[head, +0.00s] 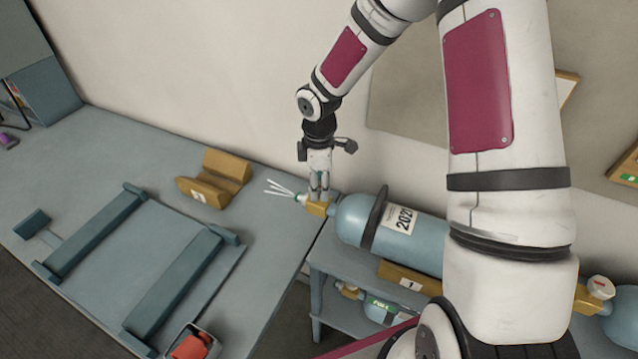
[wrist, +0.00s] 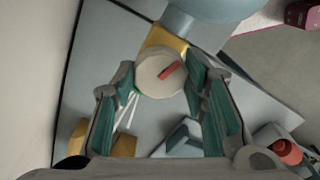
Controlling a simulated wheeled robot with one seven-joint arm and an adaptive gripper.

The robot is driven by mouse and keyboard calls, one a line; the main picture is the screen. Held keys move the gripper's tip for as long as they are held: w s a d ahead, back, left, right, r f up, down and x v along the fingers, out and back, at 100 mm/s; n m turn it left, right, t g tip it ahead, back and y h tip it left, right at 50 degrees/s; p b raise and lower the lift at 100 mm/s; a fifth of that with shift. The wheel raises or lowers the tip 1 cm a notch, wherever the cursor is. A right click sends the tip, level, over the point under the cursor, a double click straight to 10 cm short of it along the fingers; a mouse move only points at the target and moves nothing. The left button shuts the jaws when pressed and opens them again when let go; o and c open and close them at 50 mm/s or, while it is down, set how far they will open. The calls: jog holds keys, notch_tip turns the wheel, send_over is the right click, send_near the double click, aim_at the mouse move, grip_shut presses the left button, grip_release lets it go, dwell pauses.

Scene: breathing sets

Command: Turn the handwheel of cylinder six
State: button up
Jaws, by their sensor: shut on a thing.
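A pale blue cylinder (head: 350,215) with a dark band and a "202…" label lies on its side on a rack; I cannot read a cylinder number on it. Its yellow valve (head: 318,208) points left. In the wrist view, the cream round handwheel (wrist: 150,76) with a red mark sits at the end of the yellow valve neck (wrist: 163,38). My gripper (head: 318,190) is at this valve from above. Its green-padded fingers are on either side of the handwheel and shut on it. The cylinder's body (wrist: 205,8) is at the top of the wrist view.
Several thin white sticks (head: 280,188) lie beside the valve. A yellow cradle block (head: 214,178), a blue frame (head: 110,255) and a bin with a red item (head: 190,345) are on the bench. More cylinders are on the lower shelf (head: 382,310) and at right (head: 622,318).

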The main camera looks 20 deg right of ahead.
jog(key=n, duration=0.4)
jog(key=shift+n, duration=0.3)
jog(key=n, duration=0.3)
jog(key=shift+n, duration=0.3)
jog(key=n, duration=1.1)
jog(key=shift+n, duration=0.4)
jog(key=n, duration=0.4)
jog(key=shift+n, duration=0.3)
jog(key=n+b, duration=0.1)
jog(key=n, duration=0.3)
jog(key=shift+w+b, duration=0.1)
jog(key=shift+b, duration=0.2)
jog(key=shift+n+b, duration=0.9)
jog(key=shift+n, duration=0.4)
